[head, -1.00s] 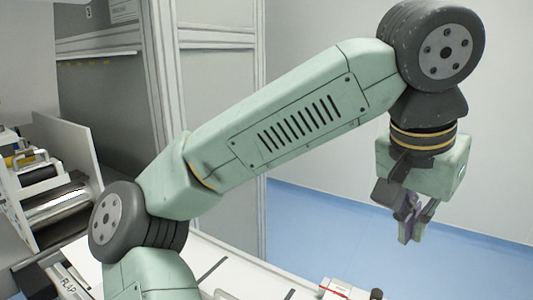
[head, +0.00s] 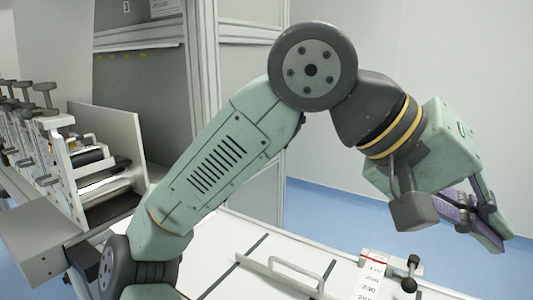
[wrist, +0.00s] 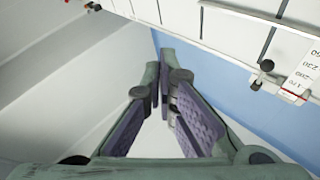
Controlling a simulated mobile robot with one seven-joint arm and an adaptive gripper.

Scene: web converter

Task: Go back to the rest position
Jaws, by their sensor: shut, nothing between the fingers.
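My gripper (head: 492,238) is at the right of the head view, tilted down and to the right, with purple pads on its fingers. It is shut and empty, held in the air beyond the right side of the white work table (head: 232,235). In the wrist view, my gripper's fingers (wrist: 163,72) point over the blue floor (wrist: 192,72) and the pale wall. Nothing lies between the fingers. My arm is folded upward, and its elbow stands high in the head view.
A machine with rollers (head: 108,190) stands at the left. The table carries a pale bar handle (head: 280,273), a red-and-white number scale (head: 372,275) and a small dark-knobbed lever (head: 410,274). A grey cabinet (head: 140,80) stands behind. The space around my gripper looks clear.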

